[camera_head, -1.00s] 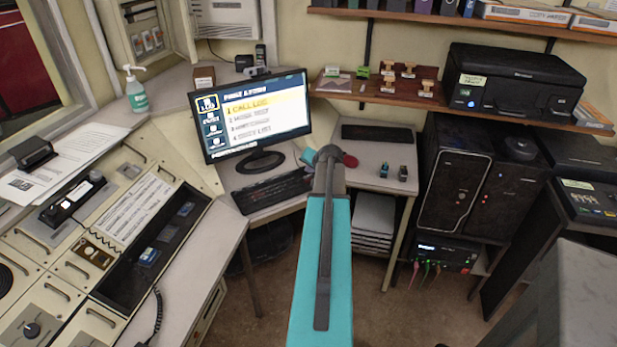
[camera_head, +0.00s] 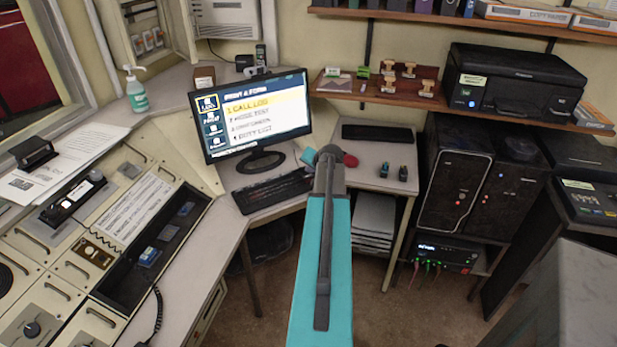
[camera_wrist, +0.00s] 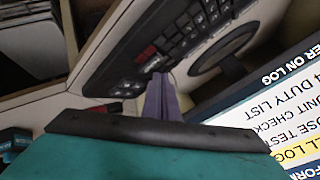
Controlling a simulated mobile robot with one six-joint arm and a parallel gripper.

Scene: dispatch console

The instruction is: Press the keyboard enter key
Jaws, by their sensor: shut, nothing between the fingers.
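The black keyboard (camera_head: 272,191) lies on the desk in front of the monitor (camera_head: 250,118), left of my arm in the head view. In the wrist view the keyboard (camera_wrist: 180,38) runs diagonally, and one key near its end, a red key (camera_wrist: 146,54), stands out. I cannot read its label. My gripper (camera_wrist: 160,77) is shut and empty, its purple fingertips close to the red key and over the keyboard's end in the picture. I cannot tell whether they touch. In the head view my arm hides the fingers.
The monitor shows a print menu with "CALL LOG" highlighted. A round red object (camera_head: 350,160) sits right of my arm, near small dark stamps (camera_head: 403,173). A shelf with a printer (camera_head: 512,85) is at the right. A console (camera_head: 130,225) fills the left.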

